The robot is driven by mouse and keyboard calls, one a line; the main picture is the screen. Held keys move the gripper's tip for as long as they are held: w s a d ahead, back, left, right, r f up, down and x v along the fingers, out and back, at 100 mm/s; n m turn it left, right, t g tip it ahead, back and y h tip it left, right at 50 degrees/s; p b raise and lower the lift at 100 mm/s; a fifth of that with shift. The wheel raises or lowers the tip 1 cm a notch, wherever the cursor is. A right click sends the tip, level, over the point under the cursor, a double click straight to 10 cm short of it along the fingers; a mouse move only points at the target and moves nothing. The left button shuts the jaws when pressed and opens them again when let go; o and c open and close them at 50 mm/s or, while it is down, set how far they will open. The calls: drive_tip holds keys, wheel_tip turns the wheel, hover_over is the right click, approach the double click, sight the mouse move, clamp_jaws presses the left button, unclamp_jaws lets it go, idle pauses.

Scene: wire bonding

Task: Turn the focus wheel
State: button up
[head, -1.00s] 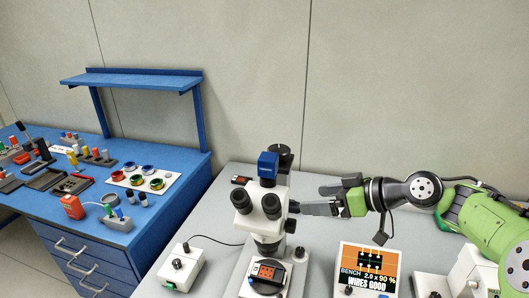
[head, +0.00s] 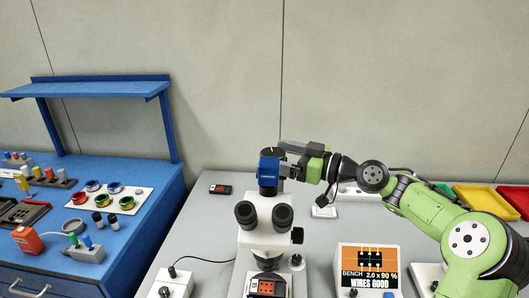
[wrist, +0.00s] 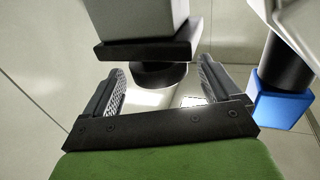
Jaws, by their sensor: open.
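The microscope (head: 265,232) is white with two black eyepieces and a blue block (head: 268,171) on top. A black knob (head: 297,235), which looks like the focus wheel, sticks out on its right side below eyepiece height. My gripper (head: 286,159) is at the height of the blue block, well above the knob, its fingers overlapping the block's right edge in the picture. In the wrist view my gripper (wrist: 160,74) is open, with no object clearly held. The blue block (wrist: 280,108) shows there on the right.
An orange-and-black bench display (head: 368,270) stands right of the microscope. A control box (head: 168,290) with a cable is at front left. Yellow (head: 482,200) and red trays lie at back right. A blue bench (head: 110,235) with spools and tools stands left.

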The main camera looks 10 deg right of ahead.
sight(265, 151)
drive_tip(key=x, duration=0.4)
drive_tip(key=shift+w+a, duration=0.1)
drive_tip(key=shift+a, duration=0.05)
drive_tip(key=c, duration=1)
drive_tip(key=shift+o, duration=0.2)
drive_tip(key=shift+r+n+g+y+p, duration=0.15)
drive_tip(key=shift+n+g+y+p, duration=0.55)
drive_tip(key=shift+g+p, duration=0.4)
drive_tip(key=o, duration=1)
drive_tip(key=shift+c, duration=0.2)
drive_tip(key=shift+s, duration=0.2)
